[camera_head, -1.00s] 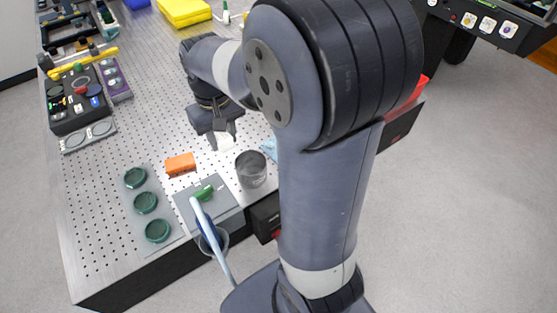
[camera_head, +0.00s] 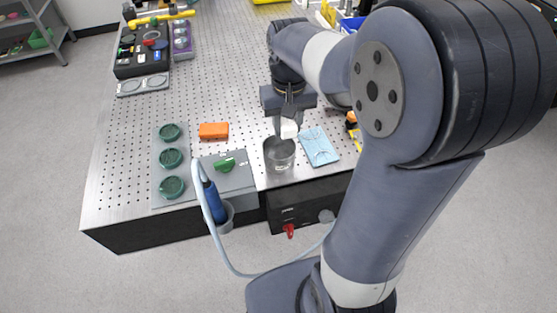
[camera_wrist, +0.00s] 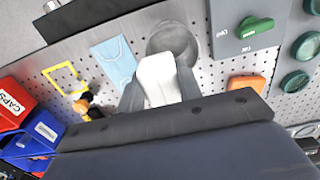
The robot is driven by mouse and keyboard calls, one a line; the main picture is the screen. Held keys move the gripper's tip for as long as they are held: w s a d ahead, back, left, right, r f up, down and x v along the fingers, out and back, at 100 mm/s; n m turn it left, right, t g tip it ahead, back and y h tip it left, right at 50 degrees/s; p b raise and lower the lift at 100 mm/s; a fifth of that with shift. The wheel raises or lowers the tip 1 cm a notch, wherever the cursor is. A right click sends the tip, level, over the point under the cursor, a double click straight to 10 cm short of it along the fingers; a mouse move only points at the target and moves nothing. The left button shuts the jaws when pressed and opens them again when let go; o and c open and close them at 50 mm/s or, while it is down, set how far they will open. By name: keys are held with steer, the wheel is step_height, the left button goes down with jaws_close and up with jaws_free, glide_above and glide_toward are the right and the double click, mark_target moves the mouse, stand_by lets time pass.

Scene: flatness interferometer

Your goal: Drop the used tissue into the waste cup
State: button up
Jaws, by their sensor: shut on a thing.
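The used tissue is a small white crumpled piece (camera_head: 289,128), held between the fingers of my gripper (camera_head: 288,116). In the wrist view the white tissue (camera_wrist: 159,78) fills the space between the fingertips. The waste cup (camera_head: 279,154) is a grey metallic cup on the perforated bench, close to its front edge. My gripper points down and holds the tissue near the cup's upper right rim in the head view. In the wrist view the cup (camera_wrist: 172,38) shows just beyond the tissue, partly hidden by it. I cannot tell exactly how high the tissue is above the rim.
A light blue packet (camera_head: 319,146) lies right of the cup. An orange block (camera_head: 214,131) and a grey plate with a green knob (camera_head: 230,166) lie to the left. Green round caps (camera_head: 171,158) stand further left. Red and blue bins (camera_wrist: 12,104) show in the wrist view.

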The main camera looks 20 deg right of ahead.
steer(key=shift+f+b, duration=0.3)
steer(key=shift+f, duration=0.45)
steer(key=o, duration=1)
steer(key=shift+o, duration=0.2)
steer(key=shift+r, duration=0.15)
step_height(320, 180, up, 11)
steer(key=shift+f, duration=0.2)
